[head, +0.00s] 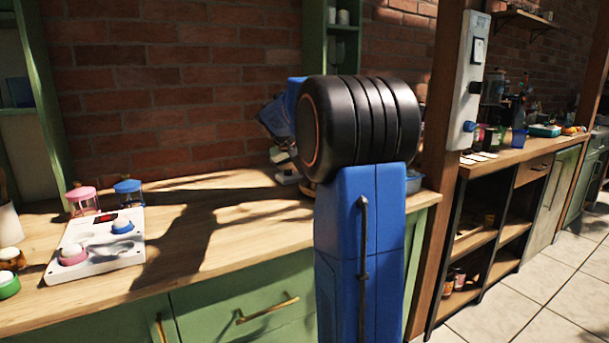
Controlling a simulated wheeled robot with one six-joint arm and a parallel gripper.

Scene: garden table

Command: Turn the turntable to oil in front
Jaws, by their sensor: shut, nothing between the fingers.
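I cannot make out the turntable or the oil in the head view. My own arm, blue with a large black ribbed joint, stands in the middle of the picture and covers part of the counter. Behind it a small part of some pale and dark items (284,160) shows at the joint's left edge, too covered to name.
The wooden counter (210,235) has bare room left of my arm. A white panel (118,258) with pink and blue knobs lies there. Pink (82,200) and blue (128,192) lidded containers stand behind it. A blue container (413,182) stands right of my arm, near a wooden post (437,200).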

